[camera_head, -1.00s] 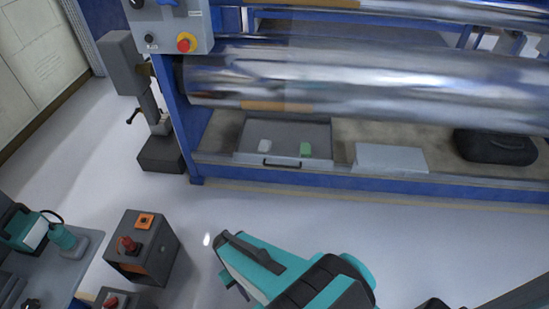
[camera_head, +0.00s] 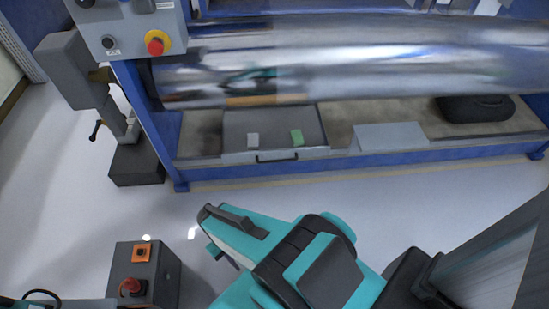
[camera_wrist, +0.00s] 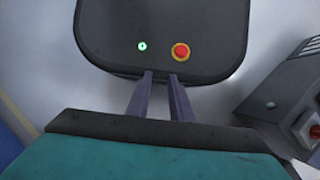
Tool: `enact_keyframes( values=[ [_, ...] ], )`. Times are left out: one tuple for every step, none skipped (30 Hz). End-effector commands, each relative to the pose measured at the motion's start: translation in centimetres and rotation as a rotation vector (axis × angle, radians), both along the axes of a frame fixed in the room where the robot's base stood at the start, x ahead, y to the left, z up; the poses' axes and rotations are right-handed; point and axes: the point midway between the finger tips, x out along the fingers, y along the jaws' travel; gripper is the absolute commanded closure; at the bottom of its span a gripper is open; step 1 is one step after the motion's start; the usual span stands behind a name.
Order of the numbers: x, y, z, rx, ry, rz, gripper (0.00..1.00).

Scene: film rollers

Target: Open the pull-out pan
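The pull-out pan (camera_head: 235,120) is a shallow grey tray on the machine's low shelf, under the big roller. It has a dark bar handle (camera_head: 278,157) on its front. My gripper (camera_wrist: 160,74) shows two parted, empty fingers in the wrist view, apart from the pan, which that view does not show. In the head view my teal arm is in front of the machine, with floor between it and the pan.
A shiny roller (camera_head: 390,62) overhangs the pan. A light grey box (camera_head: 390,137) and a black case (camera_head: 475,108) sit right of it. A control box (camera_head: 145,275) with a red button stands on the floor at lower left.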

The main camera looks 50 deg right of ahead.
Motion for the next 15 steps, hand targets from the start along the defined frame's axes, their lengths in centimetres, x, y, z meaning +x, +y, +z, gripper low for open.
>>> enact_keyframes(
  values=[
    [-0.01,0.0,0.0,0.0,0.0,0.0,0.8],
    [-0.01,0.0,0.0,0.0,0.0,0.0,0.8],
    [-0.01,0.0,0.0,0.0,0.0,0.0,0.8],
    [-0.01,0.0,0.0,0.0,0.0,0.0,0.8],
    [-0.01,0.0,0.0,0.0,0.0,0.0,0.8],
    [-0.01,0.0,0.0,0.0,0.0,0.0,0.8],
    [-0.01,0.0,0.0,0.0,0.0,0.0,0.8],
    [-0.01,0.0,0.0,0.0,0.0,0.0,0.8],
    [-0.01,0.0,0.0,0.0,0.0,0.0,0.8],
    [0.0,0.0,-0.01,0.0,0.0,0.0,0.8],
    [0.0,0.0,-0.02,0.0,0.0,0.0,0.8],
    [0.04,-0.01,-0.08,0.001,0.0,-0.003,0.8],
    [0.09,-0.02,-0.14,0.002,0.0,-0.005,0.8],
    [0.15,-0.04,-0.23,0.003,0.0,-0.009,0.8],
    [0.27,-0.06,-0.39,0.006,0.0,-0.019,0.8]
  ],
)
